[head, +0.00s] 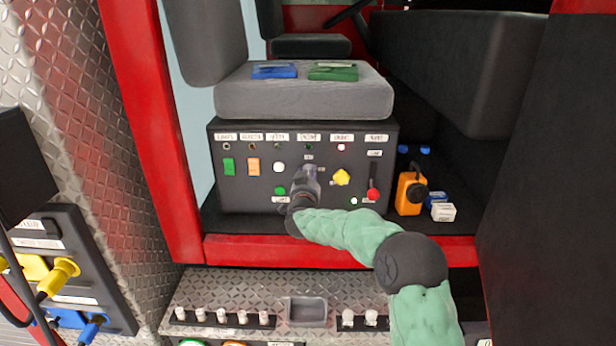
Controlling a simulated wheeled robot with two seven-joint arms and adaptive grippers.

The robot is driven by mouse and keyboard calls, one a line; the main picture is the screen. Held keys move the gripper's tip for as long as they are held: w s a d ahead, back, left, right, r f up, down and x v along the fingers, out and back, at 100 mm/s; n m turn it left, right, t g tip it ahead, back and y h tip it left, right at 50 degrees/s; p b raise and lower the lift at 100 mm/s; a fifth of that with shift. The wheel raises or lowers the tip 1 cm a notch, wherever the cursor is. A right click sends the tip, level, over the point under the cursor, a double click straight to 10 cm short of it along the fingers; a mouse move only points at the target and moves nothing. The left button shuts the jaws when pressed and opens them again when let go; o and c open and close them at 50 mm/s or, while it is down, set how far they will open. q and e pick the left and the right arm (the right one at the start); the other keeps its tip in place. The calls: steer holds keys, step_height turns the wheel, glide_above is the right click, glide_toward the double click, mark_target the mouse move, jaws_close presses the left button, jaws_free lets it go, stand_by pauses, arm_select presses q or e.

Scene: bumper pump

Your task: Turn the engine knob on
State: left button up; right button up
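A dark control panel (240,195) stands under a grey seat in the red-framed cab. It has a row of small labels too blurred to read surely. A yellow knob (342,177) shows right of its middle. My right gripper (306,176) is in front of the panel's middle, just left of the yellow knob. It covers part of the panel, and any knob behind it is hidden. I cannot tell whether its fingers are open or shut, or whether they touch anything. My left gripper is not in view.
The panel also has a green switch (228,166), an orange switch (253,166), a white button (279,167) and a red-knobbed lever (373,194). An orange device (409,194) and small boxes (443,212) stand to the right. A red sill (250,250) runs below.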

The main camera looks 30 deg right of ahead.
steer(key=shift+c, duration=1.3)
steer(key=m+b, duration=0.3)
steer(key=m, duration=0.1)
steer(key=m+b, duration=0.3)
steer(key=m, duration=0.1)
steer(key=shift+m+y, duration=0.3)
steer(key=shift+m, duration=0.1)
steer(key=m+b, duration=0.3)
steer(key=m, duration=0.1)
steer(key=shift+r, duration=0.1)
steer(key=shift+m+y+b, duration=0.3)
steer(key=shift+m+b, duration=1.1)
steer(key=shift+m, duration=0.8)
